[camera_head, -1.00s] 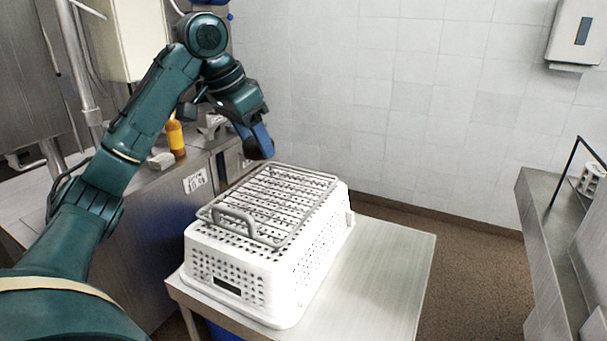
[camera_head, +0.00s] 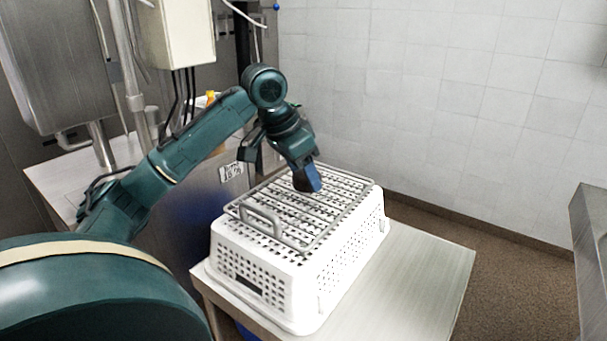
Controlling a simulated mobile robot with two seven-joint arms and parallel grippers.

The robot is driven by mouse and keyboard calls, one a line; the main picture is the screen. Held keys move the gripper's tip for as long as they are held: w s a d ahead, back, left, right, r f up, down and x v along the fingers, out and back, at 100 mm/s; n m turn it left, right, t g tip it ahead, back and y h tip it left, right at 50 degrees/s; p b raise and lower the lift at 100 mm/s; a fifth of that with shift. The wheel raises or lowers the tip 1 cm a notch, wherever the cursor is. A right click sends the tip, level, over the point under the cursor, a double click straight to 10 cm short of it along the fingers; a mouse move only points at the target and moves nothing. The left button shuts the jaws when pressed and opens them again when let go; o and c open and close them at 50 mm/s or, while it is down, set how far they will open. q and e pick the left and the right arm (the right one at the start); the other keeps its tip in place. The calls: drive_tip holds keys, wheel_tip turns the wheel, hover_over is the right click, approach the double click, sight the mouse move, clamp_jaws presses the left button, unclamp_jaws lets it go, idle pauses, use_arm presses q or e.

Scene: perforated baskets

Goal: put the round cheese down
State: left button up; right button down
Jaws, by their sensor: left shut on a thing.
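My left gripper (camera_head: 307,179) is over the wire rack (camera_head: 262,222), pointing down, with its dark and blue fingertips low over the bars. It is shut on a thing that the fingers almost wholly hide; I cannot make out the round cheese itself. Whether the held thing touches the rack cannot be told. The grey metal rack lies on top of a white perforated basket (camera_head: 282,287), and its visible bars are bare. My right gripper is out of view.
The basket stands on a pale table (camera_head: 421,269) with free room to its right. A steel counter (camera_head: 592,225) is at the right edge. An orange-topped bottle (camera_head: 211,97) shows behind my left arm. A tiled wall closes off the back.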

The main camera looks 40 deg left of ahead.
use_arm(q)
drive_tip(key=shift+f, duration=0.35)
drive_tip(key=shift+f, duration=0.1)
drive_tip(key=o, duration=1)
drive_tip(key=v, duration=1.2)
drive_tip(key=shift+s, duration=0.1)
